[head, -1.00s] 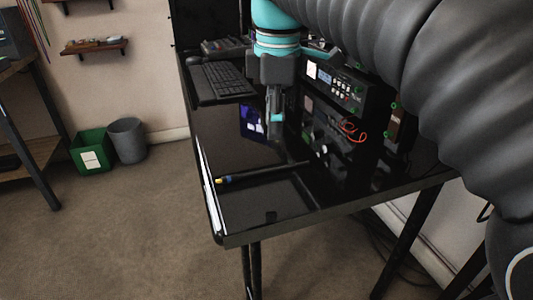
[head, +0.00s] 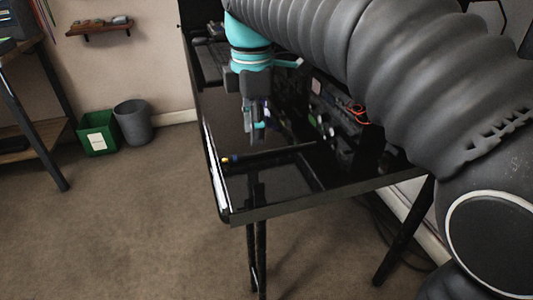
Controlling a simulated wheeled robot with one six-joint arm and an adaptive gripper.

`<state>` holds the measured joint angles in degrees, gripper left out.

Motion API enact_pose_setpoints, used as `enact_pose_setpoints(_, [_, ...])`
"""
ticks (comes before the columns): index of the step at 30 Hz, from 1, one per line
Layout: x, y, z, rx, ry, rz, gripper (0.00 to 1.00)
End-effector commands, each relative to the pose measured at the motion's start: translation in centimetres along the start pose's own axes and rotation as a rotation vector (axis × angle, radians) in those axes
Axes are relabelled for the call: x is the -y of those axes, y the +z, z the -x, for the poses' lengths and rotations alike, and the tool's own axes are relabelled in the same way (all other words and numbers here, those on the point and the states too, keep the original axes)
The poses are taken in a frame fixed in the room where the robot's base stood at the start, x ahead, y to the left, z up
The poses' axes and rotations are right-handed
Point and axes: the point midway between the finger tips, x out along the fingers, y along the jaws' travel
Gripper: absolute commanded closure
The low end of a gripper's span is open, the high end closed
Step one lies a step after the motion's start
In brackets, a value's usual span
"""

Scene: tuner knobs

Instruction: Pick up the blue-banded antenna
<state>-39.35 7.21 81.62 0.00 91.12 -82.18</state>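A thin dark rod (head: 280,151) lies across the glossy black desk near its front left. Its left end has a small yellow tip and a blue-looking band (head: 234,158), so it appears to be the blue-banded antenna. My gripper (head: 257,140) points down above the desk, a little behind the rod and right of its banded end. It appears apart from the rod. Its dark fingers with teal parts blend into the dark desk, so their opening is unclear. I see nothing held in it.
Dark radio equipment with a red cable (head: 358,115) stands right of my gripper. A keyboard (head: 212,62) lies at the back left. A shallow dark tray-like area (head: 285,180) is at the desk's front. A green bin (head: 98,134) and a grey bin (head: 132,123) stand on the floor.

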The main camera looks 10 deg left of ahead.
Motion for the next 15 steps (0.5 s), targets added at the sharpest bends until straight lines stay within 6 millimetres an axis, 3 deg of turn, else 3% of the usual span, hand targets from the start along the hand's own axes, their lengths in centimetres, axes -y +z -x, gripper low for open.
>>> enact_pose_setpoints(9, [-0.3, -0.6, -4.2, 0.000, -0.002, 0.001, 0.61])
enact_pose_setpoints(15, [-0.3, -0.5, -5.0, 0.000, -0.001, 0.000, 0.61])
